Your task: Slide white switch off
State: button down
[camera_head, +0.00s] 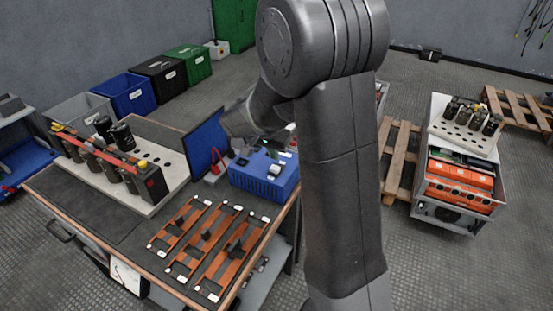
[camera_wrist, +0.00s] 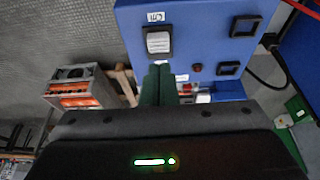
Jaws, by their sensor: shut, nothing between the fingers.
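The white switch (camera_wrist: 158,44) sits in a dark frame on the blue box in the wrist view, with a small white label (camera_wrist: 156,16) beyond it. My gripper (camera_wrist: 158,72) is shut and empty, its dark green fingers side by side. The fingertips are at the near edge of the switch; I cannot tell whether they touch it. In the head view the blue box (camera_head: 262,180) stands at the table's right end, with my gripper (camera_head: 283,152) over its top, partly hidden by my arm.
Black sockets (camera_wrist: 244,26) and a small red light (camera_wrist: 197,69) are beside the switch. A blue upright panel (camera_head: 205,143) stands left of the box. Orange bar assemblies (camera_head: 208,250) lie in front. A capacitor rack (camera_head: 150,205) occupies the table's left.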

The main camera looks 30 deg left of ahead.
jog(key=v, duration=0.8)
jog(key=shift+r, duration=0.45)
jog(key=shift+w, duration=0.1)
jog(key=x, duration=0.7)
jog(key=shift+f, duration=0.1)
jog(key=w+f, duration=0.2)
jog(key=w+f+p, duration=0.1)
jog(key=w, duration=0.2)
jog(key=w+a+f+p, duration=0.1)
jog(key=w+f, duration=0.1)
jog(key=w, duration=0.1)
jog(key=shift+f, duration=0.35)
jog(key=shift+w+r, duration=0.15)
jog(key=shift+w, duration=0.1)
jog(key=v, duration=0.6)
jog(key=shift+s+r, duration=0.15)
jog(key=shift+r, duration=0.2)
